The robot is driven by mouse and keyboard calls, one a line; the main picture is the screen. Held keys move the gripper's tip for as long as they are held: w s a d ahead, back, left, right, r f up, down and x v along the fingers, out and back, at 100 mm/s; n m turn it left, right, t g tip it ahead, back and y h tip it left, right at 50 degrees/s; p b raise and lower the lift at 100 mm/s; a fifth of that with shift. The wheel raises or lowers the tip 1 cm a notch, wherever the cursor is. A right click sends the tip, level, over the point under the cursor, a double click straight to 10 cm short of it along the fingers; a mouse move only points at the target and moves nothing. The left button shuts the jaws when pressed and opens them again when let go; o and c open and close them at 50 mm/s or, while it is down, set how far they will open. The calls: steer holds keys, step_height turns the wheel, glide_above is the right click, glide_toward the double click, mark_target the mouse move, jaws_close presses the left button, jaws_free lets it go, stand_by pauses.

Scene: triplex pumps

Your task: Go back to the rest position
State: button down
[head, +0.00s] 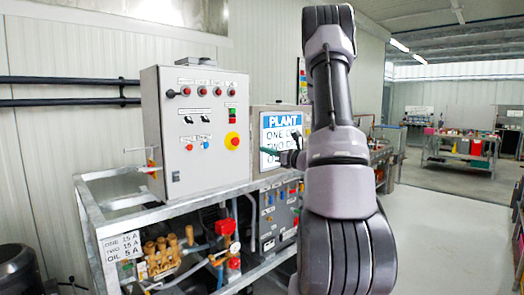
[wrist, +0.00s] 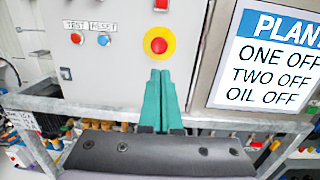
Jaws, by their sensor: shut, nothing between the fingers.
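My gripper (wrist: 161,75) shows in the wrist view as two green fingers pressed together, empty. Its tips appear just below the red emergency button on a yellow ring (wrist: 159,42); I cannot tell the gap in depth. The grey control box (head: 174,128) carries red lamps, black switches and the same red button (head: 232,141). The plant screen (wrist: 265,65) reads ONE OFF, TWO OFF, OIL OFF.
A metal frame (head: 90,215) holds brass pump parts (head: 160,250), pipes and a sign (head: 121,246) reading ONE 15 A, TWO 15 A, OIL 5 A. A dark round motor (head: 18,270) stands at the lower left. The floor (head: 440,235) at the right is clear, with workbenches behind.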

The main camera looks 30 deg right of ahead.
stand_by(0.4)
steer(key=s+a+r+n+g+y, duration=0.3)
steer(key=s+a+n+g, duration=0.4)
steer(key=a, duration=0.4)
steer(key=s+a+r+n+g+y, duration=0.2)
steer(key=s+a+r+n+g, duration=0.15)
steer(key=s+a+n, duration=0.7)
steer(key=s+d+r+n+h, duration=0.2)
steer(key=s+n+h, duration=0.7)
steer(key=s, duration=0.3)
steer(key=shift+s+d+r+n, duration=0.15)
steer(key=shift+d+n, duration=0.25)
steer(key=shift+n, duration=0.35)
